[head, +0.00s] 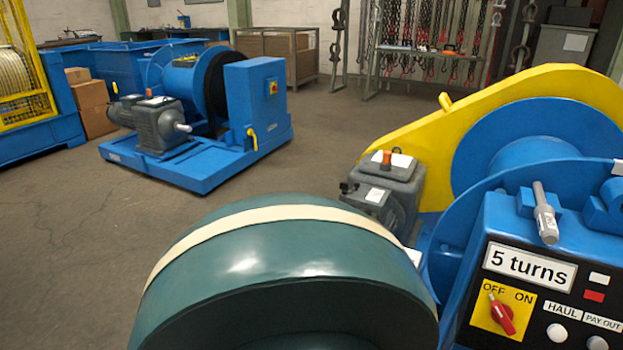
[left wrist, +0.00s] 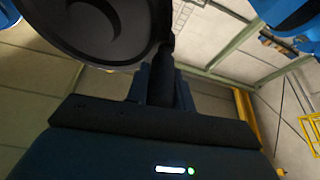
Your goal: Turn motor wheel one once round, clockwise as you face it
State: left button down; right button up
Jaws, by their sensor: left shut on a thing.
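A dark round wheel (left wrist: 90,25), which I take to be motor wheel one, fills the upper left of the left wrist view; no label shows on it. My left gripper (left wrist: 168,55) is at the wheel's right edge, shut on it; the exact contact is dark and hard to make out. In the head view the grey motor (head: 385,185) of the near winch stands beside its yellow guard (head: 470,120); the wheel and left gripper are hidden there. My right gripper is in neither view.
The blue panel (head: 480,225) carries a sign (head: 528,265) reading "5 turns" and a red switch (head: 502,314) pointing at OFF. Another blue winch (head: 215,110) stands at the back left. Open floor (head: 90,240) lies at the left. A chain rack (head: 430,50) is behind.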

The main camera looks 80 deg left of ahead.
pick_arm(q)
jog(key=shift+w+d+f, duration=0.15)
jog(key=shift+d, duration=0.1)
jog(key=c, duration=1.5)
grip_release()
jog(key=o, duration=0.3)
jog(key=shift+a, duration=0.1)
jog(key=shift+r, duration=0.2)
jog(key=b+v, duration=0.1)
jog(key=v, duration=1.2)
jog(key=shift+f, duration=0.1)
